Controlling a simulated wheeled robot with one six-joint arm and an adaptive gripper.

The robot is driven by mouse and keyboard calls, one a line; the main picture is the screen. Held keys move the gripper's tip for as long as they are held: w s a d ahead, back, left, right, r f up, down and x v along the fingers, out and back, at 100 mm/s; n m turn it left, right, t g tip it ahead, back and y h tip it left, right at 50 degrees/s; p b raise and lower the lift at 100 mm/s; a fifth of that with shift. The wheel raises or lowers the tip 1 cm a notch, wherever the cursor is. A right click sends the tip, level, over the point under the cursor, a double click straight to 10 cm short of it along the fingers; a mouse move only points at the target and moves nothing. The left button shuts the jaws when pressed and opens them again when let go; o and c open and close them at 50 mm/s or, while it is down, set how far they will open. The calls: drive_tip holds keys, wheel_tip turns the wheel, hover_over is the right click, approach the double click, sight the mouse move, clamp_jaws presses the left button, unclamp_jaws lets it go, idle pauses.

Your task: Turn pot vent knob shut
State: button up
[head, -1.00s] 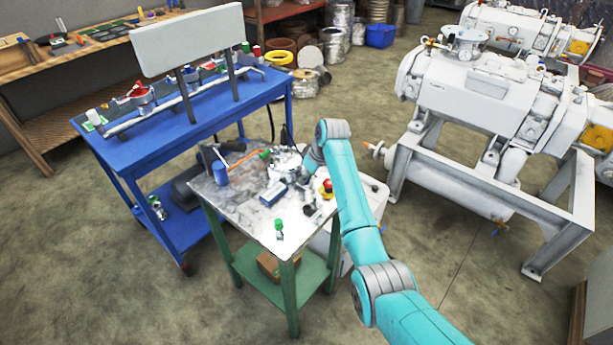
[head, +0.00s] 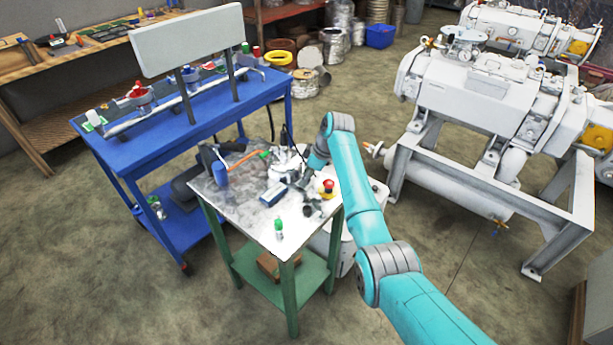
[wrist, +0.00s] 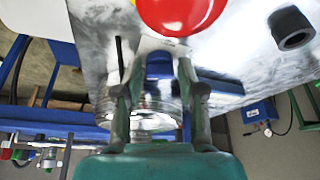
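The shiny metal pot (head: 284,163) stands at the back of the small table (head: 247,222). In the wrist view the pot (wrist: 153,118) shows as a clear-looking, ribbed cylinder behind my fingers. I cannot pick out its vent knob for certain. My gripper (wrist: 158,82) has its two fingers apart, with a blue and pale shape showing between them; I see no clear grip on anything. In the head view my gripper (head: 303,182) is small and dark, just right of the pot, partly hidden by my wrist.
A red button on a yellow base (head: 327,188) stands close to my wrist; its red top (wrist: 180,12) fills the wrist view's upper edge. A blue bench (head: 185,113) stands behind.

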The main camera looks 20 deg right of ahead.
drive_tip(key=shift+o, duration=0.3)
drive_tip(key=v, duration=1.2)
